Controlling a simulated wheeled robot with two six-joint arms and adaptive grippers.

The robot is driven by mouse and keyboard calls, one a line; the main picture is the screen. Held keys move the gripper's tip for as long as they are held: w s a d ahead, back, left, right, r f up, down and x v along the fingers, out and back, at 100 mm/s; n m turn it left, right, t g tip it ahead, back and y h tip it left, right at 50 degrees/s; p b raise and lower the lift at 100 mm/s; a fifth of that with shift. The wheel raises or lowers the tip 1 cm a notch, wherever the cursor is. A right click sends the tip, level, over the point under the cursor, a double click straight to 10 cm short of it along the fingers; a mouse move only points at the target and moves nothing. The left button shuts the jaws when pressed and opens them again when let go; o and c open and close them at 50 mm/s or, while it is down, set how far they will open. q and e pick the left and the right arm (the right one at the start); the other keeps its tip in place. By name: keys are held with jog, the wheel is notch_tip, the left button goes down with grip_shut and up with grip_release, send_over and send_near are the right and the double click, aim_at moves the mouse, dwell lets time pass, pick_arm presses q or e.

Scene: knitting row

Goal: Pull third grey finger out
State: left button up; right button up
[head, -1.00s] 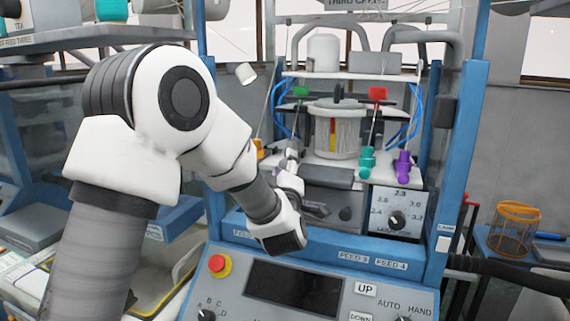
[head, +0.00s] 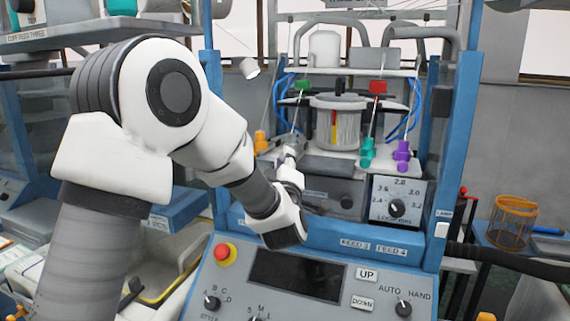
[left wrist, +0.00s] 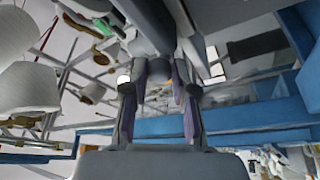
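The knitting machine's yarn fingers stand along a shelf in the head view: an orange one (head: 261,141) at left, a teal one (head: 367,153) and a purple one (head: 402,155) at right. I cannot make out a grey finger for certain; small grey parts sit right at my gripper. My left gripper (head: 289,160) reaches in between the orange and teal fingers, at the shelf's front. In the left wrist view its two fingers (left wrist: 160,100) stand apart. A grey body (left wrist: 150,25) lies beyond them; contact cannot be told. My right gripper is out of view.
Blue frame posts (head: 455,150) flank the opening. A round white drum (head: 338,122) stands behind the fingers. Below are a dial (head: 397,207) and a control panel with a red button (head: 224,252). An orange wire basket (head: 512,222) stands at right.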

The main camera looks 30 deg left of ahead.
pick_arm(q)
jog(key=shift+o, duration=1.4)
jog(key=shift+s, duration=0.2)
jog(key=v, duration=1.2)
jog(key=shift+a, duration=0.15)
